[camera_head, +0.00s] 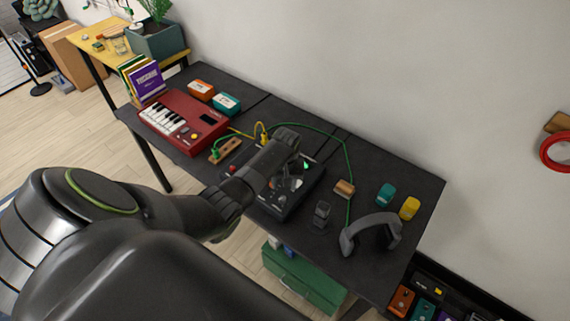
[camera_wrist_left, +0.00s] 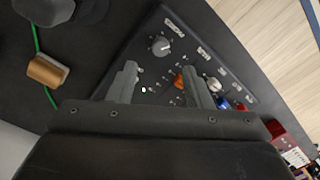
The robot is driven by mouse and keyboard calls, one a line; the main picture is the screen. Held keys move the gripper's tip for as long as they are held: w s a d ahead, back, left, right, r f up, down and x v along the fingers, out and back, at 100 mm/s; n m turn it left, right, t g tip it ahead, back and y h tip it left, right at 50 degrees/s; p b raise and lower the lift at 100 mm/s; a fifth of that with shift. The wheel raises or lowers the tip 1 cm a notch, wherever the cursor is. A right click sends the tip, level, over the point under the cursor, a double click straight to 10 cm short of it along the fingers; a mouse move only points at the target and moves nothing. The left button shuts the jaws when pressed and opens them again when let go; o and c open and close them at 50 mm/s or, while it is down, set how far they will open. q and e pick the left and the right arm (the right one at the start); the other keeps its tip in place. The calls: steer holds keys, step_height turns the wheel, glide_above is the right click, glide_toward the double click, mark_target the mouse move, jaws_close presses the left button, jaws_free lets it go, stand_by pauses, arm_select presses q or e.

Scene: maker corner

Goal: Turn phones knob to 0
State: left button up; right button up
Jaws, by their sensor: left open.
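A black audio device (camera_head: 312,184) with a panel of knobs lies on the dark desk, and its panel (camera_wrist_left: 205,58) fills much of the left wrist view. A large grey knob (camera_wrist_left: 159,45) stands on the panel beyond my fingers. Smaller orange (camera_wrist_left: 179,82), white (camera_wrist_left: 215,86), blue (camera_wrist_left: 224,103) and red (camera_wrist_left: 240,107) knobs are to the right. The labels are too small to read, so I cannot tell which knob is phones. My left gripper (camera_wrist_left: 160,84) is open above the panel, with no knob clearly between its fingers. In the head view my left arm hides part of the device.
Grey headphones (camera_head: 371,234) and a small dark block (camera_head: 321,213) are right of the device. A red keyboard (camera_head: 184,122) is to the left. A green cable (camera_head: 347,160) arches behind the device. A wooden-coloured block (camera_wrist_left: 47,71) lies left of the panel.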

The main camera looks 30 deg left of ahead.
arm_select(q)
step_height(320, 180, up, 9)
steer(key=shift+r+b, duration=0.15)
steer(key=shift+b, duration=0.3)
steer(key=shift+d, duration=0.1)
